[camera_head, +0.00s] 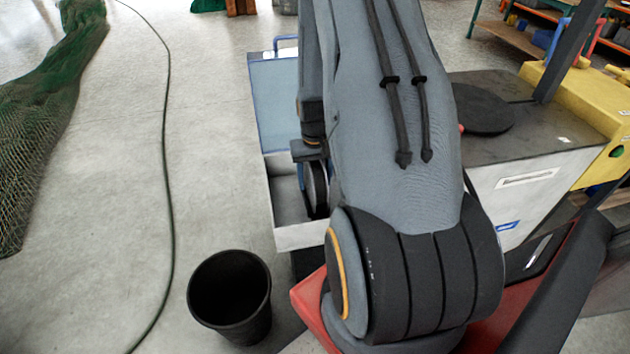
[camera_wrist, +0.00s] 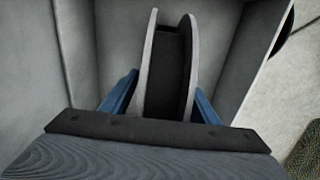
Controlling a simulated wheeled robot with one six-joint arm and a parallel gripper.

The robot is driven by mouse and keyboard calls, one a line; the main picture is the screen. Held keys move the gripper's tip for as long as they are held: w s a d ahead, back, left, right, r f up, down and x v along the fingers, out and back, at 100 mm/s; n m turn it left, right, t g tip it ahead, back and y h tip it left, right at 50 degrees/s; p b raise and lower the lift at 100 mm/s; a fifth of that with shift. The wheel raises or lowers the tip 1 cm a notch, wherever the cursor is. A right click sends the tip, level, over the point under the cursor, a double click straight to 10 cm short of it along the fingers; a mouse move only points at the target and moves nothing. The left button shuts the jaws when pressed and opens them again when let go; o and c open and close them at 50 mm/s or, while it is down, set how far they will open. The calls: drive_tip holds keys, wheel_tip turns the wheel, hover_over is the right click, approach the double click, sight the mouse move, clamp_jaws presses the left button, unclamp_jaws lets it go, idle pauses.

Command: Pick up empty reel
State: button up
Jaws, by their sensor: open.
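The empty reel (camera_wrist: 165,75) has pale grey flanges and a dark, bare hub. It stands upright on its rims inside a grey-walled bin (camera_wrist: 75,45) in the wrist view. My gripper (camera_wrist: 163,98) is open, with one blue finger on each side of the reel. The left finger has a small gap to the flange; whether the right one touches, I cannot tell. In the head view the reel (camera_head: 317,190) shows as a dark disc in the bin (camera_head: 300,236), partly hidden by my arm.
A black bucket (camera_head: 230,297) stands on the floor in front of the bin. A blue-topped surface (camera_head: 272,100) adjoins the bin's back. A grey-topped box with a black disc (camera_head: 480,108) is at right. A green net (camera_head: 40,110) and a cable (camera_head: 168,150) lie left.

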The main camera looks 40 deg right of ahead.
drive_tip(key=shift+f, duration=0.1)
drive_tip(key=c, duration=1.3)
drive_tip(key=shift+c, duration=0.2)
